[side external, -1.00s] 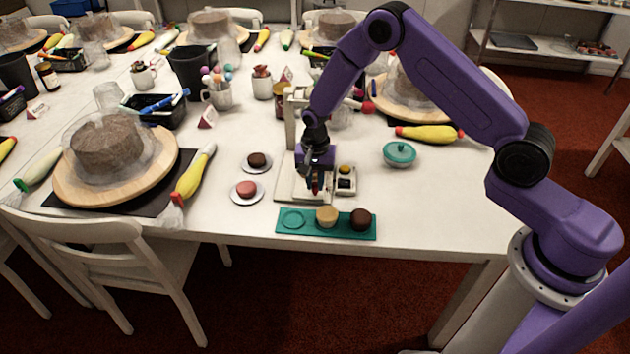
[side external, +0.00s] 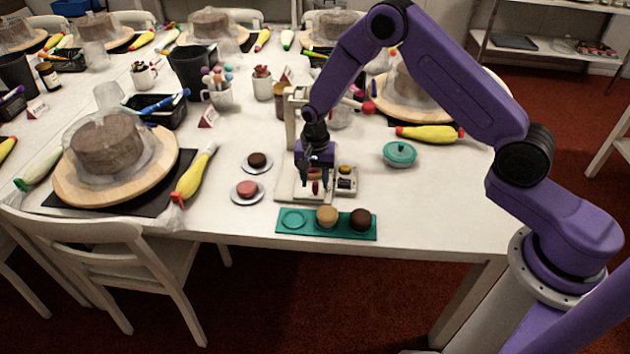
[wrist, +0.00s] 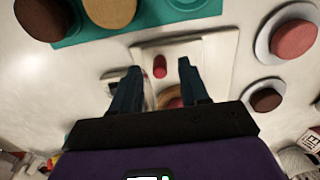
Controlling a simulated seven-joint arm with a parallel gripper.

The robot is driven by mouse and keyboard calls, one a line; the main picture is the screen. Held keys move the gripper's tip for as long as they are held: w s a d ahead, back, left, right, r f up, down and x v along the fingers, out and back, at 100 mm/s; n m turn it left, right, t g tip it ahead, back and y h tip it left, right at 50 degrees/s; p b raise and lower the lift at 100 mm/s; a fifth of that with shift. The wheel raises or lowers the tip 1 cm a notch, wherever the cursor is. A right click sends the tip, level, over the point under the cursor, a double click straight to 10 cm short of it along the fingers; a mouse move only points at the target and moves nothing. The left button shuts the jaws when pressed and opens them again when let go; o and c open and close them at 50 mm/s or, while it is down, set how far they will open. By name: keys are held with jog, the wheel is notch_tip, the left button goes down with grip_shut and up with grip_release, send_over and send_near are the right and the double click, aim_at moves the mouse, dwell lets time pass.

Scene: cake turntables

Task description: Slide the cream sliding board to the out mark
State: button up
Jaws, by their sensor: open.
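The cream sliding board (side external: 288,190) is a flat pale plate at the front of a small cream press-like stand (side external: 292,115), with a short red knob (side external: 315,187) on it. In the wrist view the board (wrist: 218,52) lies beneath my gripper, and the red knob (wrist: 160,66) shows between the fingertips. My gripper (side external: 310,173) is above the board; it is open and empty, with its fingers (wrist: 160,68) spread on either side of the knob, apart from it in the picture. I cannot make out the out mark.
A green tray (side external: 293,232) with a tan and a dark brown cake lies in front. Two saucers (side external: 233,196) with small cakes stand to the left. A small box with a yellow button (side external: 345,170) sits at the right.

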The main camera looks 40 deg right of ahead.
jog(key=shift+r, duration=2.9)
jog(key=shift+s+r, duration=0.1)
jog(key=s+a+r+n, duration=0.2)
jog(key=s+r+n, duration=0.4)
jog(key=s, duration=0.3)
jog(key=s+a+r+n, duration=0.2)
jog(key=s+r+n, duration=0.3)
jog(key=s+r, duration=0.25)
jog(key=s+d+r+n, duration=0.2)
jog(key=s+d+n, duration=0.2)
jog(key=s, duration=0.6)
jog(key=s+d+r+n, duration=0.1)
jog(key=s+d+n, duration=0.2)
jog(key=s+n, duration=0.3)
jog(key=s, duration=0.3)
jog(key=shift+s+d+r+n, duration=0.3)
jog(key=shift+s+d+r, duration=0.05)
jog(key=shift+d, duration=0.05)
